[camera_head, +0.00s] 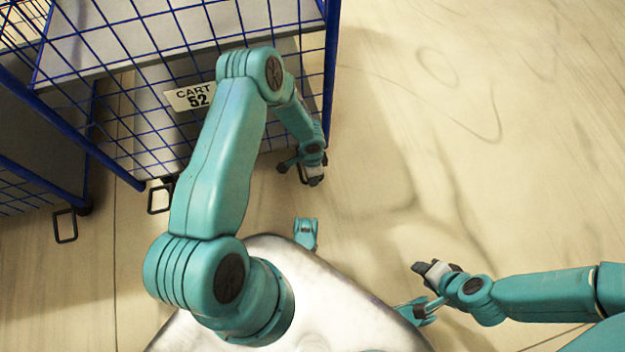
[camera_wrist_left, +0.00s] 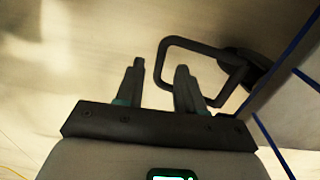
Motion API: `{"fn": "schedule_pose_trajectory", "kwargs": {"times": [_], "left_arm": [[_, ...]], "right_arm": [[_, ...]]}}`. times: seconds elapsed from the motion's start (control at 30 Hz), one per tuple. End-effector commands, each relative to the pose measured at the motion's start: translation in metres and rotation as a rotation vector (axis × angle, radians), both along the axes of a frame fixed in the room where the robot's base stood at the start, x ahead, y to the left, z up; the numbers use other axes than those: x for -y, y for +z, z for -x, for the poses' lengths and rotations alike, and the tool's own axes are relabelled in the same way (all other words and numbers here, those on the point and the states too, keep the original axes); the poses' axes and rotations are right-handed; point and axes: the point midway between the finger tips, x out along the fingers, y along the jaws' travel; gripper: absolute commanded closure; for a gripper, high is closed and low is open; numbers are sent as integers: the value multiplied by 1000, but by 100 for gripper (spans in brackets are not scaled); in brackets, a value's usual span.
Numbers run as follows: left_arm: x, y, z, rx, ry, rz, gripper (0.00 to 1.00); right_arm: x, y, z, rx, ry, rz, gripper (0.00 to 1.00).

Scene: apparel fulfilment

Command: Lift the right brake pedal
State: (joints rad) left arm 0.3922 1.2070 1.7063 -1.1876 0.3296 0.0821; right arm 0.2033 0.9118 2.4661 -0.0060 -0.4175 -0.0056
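The right brake pedal (camera_wrist_left: 203,48) is a dark rectangular loop at the foot of the blue mesh cart (camera_head: 330,75). In the left wrist view it lies just beyond my left gripper (camera_wrist_left: 160,66), whose two fingers are apart. The loop's left side shows between the fingers, and the right finger overlaps the loop. I cannot tell whether they touch. In the head view my left gripper (camera_head: 301,172) is low by the cart's right front corner and mostly hides this pedal. My right gripper (camera_head: 432,269) is away from the cart, at lower right; its opening is unclear.
The cart carries a "CART 52" label (camera_head: 190,97). Another pedal loop (camera_head: 158,198) is at its left front corner. A neighbouring cart with its own pedal (camera_head: 65,226) stands at far left. The floor (camera_head: 480,120) to the right is clear.

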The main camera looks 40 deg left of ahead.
Motion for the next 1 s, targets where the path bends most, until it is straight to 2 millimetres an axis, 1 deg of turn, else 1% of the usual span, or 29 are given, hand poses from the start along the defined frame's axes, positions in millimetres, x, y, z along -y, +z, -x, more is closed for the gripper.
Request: {"fn": "schedule_pose_trajectory", "kwargs": {"times": [0.03,0.13,0.27,0.5,0.53,0.57,0.6,0.63,1.0], "left_arm": [[0,-11,0,0,0,0,62],[1,-20,-1,0,0,0,62],[2,-25,-2,1,0,0,62],[2,-25,-2,1,0,0,62],[2,-25,-2,1,0,0,69],[2,-25,-2,1,0,1,79],[2,-25,-2,1,0,1,92],[2,-25,-2,1,0,1,100],[2,-25,-2,1,0,1,100]], "right_arm": [[1,-7,-3,9,-1,2,57],[1,-10,-7,21,-2,4,57],[2,-12,-9,30,-3,6,57],[2,-11,-9,31,-4,6,57],[2,-11,-9,31,-4,6,57],[2,-11,-9,31,-4,6,57],[2,-11,-9,31,-4,6,57],[2,-11,-9,30,-3,6,57],[2,-11,-9,30,-4,6,57]]}}
